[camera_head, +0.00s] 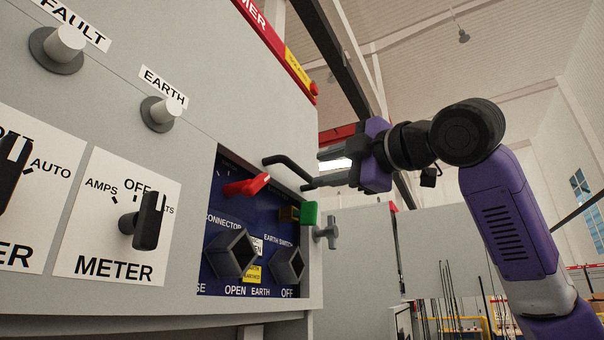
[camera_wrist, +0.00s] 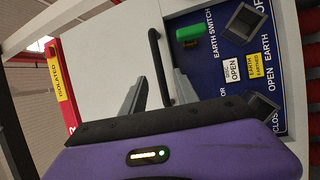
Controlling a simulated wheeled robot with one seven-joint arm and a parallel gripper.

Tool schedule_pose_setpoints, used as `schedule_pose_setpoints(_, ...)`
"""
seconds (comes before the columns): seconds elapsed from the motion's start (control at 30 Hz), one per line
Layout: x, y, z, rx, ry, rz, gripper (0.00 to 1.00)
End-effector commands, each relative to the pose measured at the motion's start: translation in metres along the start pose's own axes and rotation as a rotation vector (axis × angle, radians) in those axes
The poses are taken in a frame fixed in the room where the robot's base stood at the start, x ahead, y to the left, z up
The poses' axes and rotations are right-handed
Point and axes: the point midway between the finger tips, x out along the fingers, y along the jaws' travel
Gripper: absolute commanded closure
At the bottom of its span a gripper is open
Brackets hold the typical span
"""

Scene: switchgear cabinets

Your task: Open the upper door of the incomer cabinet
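The incomer cabinet's upper door is the grey panel (camera_head: 215,75) on the left in the head view. It looks closed there. Its black bar handle (camera_head: 287,165) sticks out near the right edge, above the blue switch panel (camera_head: 228,210). The handle (camera_wrist: 157,62) also shows in the wrist view. My gripper (camera_head: 319,170) is at the handle's right end, reaching in from the right. In the wrist view, my gripper's (camera_wrist: 160,78) two grey fingers are apart, with the handle's bar between them. Contact with either finger cannot be made out.
Black knobs (camera_head: 234,252), a red lever (camera_head: 246,186) and a green block (camera_head: 309,214) sit just below the handle. A grey T-shaped handle (camera_head: 327,232) projects beside them. Another grey cabinet (camera_head: 355,250) stands behind. Open room lies to the right.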

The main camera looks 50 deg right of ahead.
Motion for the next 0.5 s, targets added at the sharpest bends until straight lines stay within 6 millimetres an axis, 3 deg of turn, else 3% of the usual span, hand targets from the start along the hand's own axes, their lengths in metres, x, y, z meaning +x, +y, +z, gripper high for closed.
schedule_pose_setpoints(0.5,0.068,0.003,-0.001,0.000,0.003,0.003,0.64)
